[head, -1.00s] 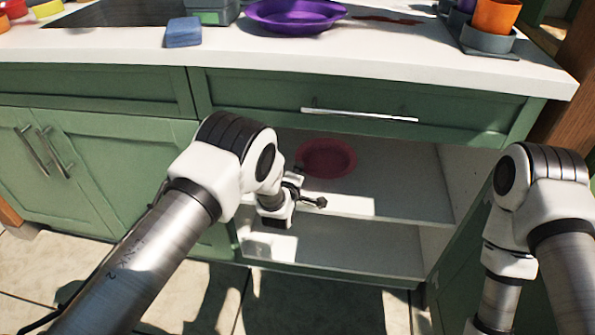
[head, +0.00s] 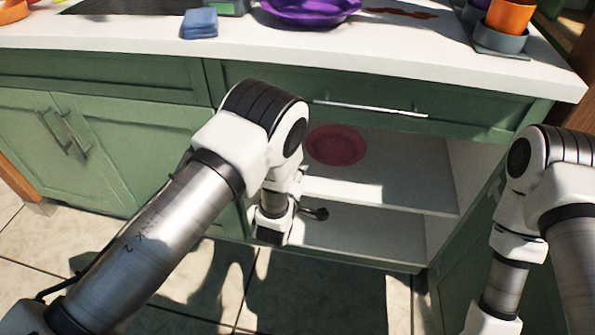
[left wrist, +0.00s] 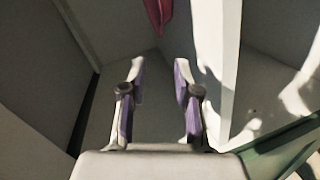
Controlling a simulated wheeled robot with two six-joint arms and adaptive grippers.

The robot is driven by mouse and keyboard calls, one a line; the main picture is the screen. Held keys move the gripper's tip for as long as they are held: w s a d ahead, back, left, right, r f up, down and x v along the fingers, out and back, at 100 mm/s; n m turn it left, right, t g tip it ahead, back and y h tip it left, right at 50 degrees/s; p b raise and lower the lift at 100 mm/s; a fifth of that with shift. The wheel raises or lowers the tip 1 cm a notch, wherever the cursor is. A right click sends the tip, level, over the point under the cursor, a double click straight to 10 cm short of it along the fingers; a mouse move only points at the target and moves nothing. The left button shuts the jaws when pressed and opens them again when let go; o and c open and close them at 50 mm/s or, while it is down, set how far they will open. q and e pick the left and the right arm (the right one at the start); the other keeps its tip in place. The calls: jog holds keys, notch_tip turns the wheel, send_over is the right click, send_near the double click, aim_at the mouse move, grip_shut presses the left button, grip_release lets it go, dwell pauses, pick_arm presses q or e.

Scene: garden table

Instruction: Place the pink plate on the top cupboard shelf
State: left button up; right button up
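The pink plate (head: 336,145) lies on the upper shelf (head: 405,192) of the open cupboard, towards the back, with nothing holding it. In the left wrist view, part of the plate (left wrist: 158,12) shows at the top edge, beyond the fingertips. My left gripper (left wrist: 160,68) is open, with nothing between its fingers. In the head view the left gripper (head: 312,213) is at the front left of the cupboard opening, apart from the plate and partly hidden by my arm. My right arm is at the right edge, its gripper out of view.
Above the cupboard is a closed drawer (head: 250,85). The lower cupboard level (head: 365,238) looks empty where visible. An open door (head: 470,235) stands at the right.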

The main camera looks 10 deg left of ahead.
pick_arm(q)
jog(key=s+a+f+m+g+y, duration=0.1)
jog(key=s+a+f+m+g, duration=0.3)
jog(key=s, duration=0.5)
jog(key=s+a+f+m+g+y, duration=0.1)
jog(key=s+a+f+m+g, duration=0.1)
jog(key=s+a+f+g, duration=0.35)
jog(key=s+a+m+g, duration=0.1)
jog(key=s+m+g, duration=0.1)
jog(key=s, duration=0.6)
jog(key=s+a+f+m+g, duration=0.1)
jog(key=s+m+g, duration=0.1)
jog(key=s, duration=0.6)
jog(key=s+a+f+m+g+h, duration=0.1)
jog(key=s+m+g, duration=0.1)
jog(key=s, duration=0.6)
jog(key=shift+s+a+f+m, duration=0.25)
jog(key=shift+a+m, duration=0.1)
jog(key=shift+m, duration=0.45)
jog(key=shift+w, duration=0.1)
